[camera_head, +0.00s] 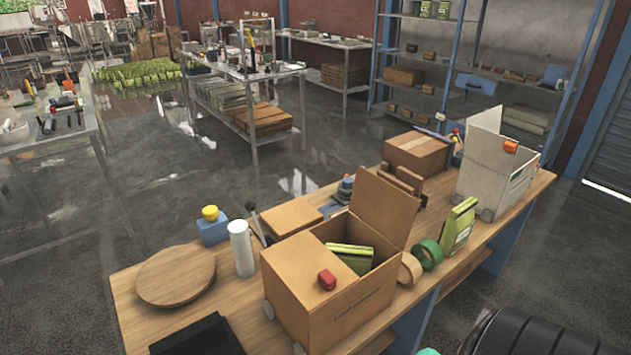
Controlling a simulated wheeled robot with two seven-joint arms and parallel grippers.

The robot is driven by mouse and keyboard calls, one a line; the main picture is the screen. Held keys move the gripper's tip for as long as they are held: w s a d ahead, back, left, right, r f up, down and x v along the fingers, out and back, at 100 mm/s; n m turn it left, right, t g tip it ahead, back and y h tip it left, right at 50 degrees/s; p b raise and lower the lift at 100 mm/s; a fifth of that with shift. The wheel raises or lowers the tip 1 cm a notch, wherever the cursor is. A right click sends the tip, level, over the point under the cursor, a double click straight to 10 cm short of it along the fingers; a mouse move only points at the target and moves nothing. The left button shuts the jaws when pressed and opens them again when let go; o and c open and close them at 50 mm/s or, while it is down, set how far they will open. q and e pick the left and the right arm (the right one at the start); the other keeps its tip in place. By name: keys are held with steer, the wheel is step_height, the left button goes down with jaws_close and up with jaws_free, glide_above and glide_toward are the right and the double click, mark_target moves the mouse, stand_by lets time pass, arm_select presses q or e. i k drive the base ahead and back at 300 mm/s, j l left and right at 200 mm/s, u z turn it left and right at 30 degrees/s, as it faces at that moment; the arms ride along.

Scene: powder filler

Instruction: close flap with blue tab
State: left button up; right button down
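An open brown cardboard box (345,316) stands at the front of the wooden table. One flap with a red tab (327,280) lies flat over the near left part of its opening. Another flap (384,207) stands raised at the back right. A green packet (352,257) shows inside the opening. I cannot make out a blue tab on the box; the raised flap's far side is hidden. Small blue and dark items (345,187) show just left of the raised flap, apparently on the table behind. Neither my left nor my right gripper is in view.
The wooden table (140,296) also holds a round wooden board (176,275), a white cylinder (241,248), a blue yellow-topped bottle (212,227), tape rolls (428,254), a green pouch (458,226) and an open white box (493,168) with an orange tab. Clutter stands close around the brown box.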

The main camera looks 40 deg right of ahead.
mark_target(389, 210)
steer(key=l+u, duration=0.15)
steer(key=l, duration=0.35)
steer(key=l+u, duration=0.2)
steer(key=l, duration=0.3)
steer(key=k+l+u, duration=0.15)
steer(key=l, duration=0.35)
steer(key=l+u, duration=0.2)
steer(key=l, duration=0.25)
steer(key=k+l+u, duration=0.15)
steer(key=l, duration=0.35)
steer(key=k+l, duration=0.1)
steer(key=l, duration=0.3)
steer(key=k+l, duration=0.1)
steer(key=l, duration=0.3)
steer(key=k+l, duration=0.1)
steer(key=l, duration=0.3)
steer(key=k+l, duration=0.1)
steer(key=l, duration=0.3)
